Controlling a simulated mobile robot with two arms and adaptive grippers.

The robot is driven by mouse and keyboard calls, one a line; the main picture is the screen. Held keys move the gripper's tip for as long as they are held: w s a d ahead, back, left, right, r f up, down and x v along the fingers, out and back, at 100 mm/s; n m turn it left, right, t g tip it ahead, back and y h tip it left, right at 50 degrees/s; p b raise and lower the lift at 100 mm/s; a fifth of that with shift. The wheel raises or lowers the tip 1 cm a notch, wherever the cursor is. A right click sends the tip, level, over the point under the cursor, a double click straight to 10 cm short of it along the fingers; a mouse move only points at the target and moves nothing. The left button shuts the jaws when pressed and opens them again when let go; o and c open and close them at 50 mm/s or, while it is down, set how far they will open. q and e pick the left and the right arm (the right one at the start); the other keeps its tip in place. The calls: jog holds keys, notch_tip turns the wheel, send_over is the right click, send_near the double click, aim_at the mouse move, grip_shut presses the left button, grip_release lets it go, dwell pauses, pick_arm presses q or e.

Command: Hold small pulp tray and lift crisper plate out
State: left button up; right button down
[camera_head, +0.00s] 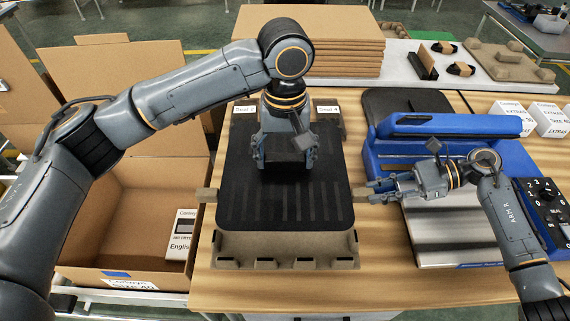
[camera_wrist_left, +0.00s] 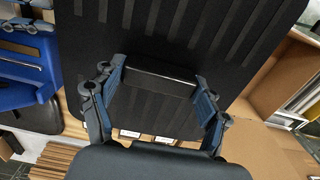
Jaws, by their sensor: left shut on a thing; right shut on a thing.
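The black crisper plate (camera_head: 285,205), with rows of slots, lies flat over the brown small pulp tray (camera_head: 285,249). The tray's front wall and side tabs show around it; its inside is hidden. My left gripper (camera_head: 285,163) is shut on the plate's raised middle grip. In the left wrist view its fingers (camera_wrist_left: 157,95) close on both ends of a black bar (camera_wrist_left: 160,75) on the plate (camera_wrist_left: 185,30). I cannot tell whether the plate is clear of the tray. My right gripper (camera_head: 364,193) is shut on the tray's right tab.
An open cardboard box (camera_head: 130,225) stands left, with a white labelled pack (camera_head: 181,235) inside. A blue sealing machine (camera_head: 450,140) stands right, near small white boxes (camera_head: 510,115). Stacked cardboard (camera_head: 310,45) lies behind. The wooden table (camera_head: 375,265) is clear in front.

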jog(key=c, duration=1.1)
grip_release()
jog(key=shift+d, duration=0.1)
jog(key=v, duration=1.2)
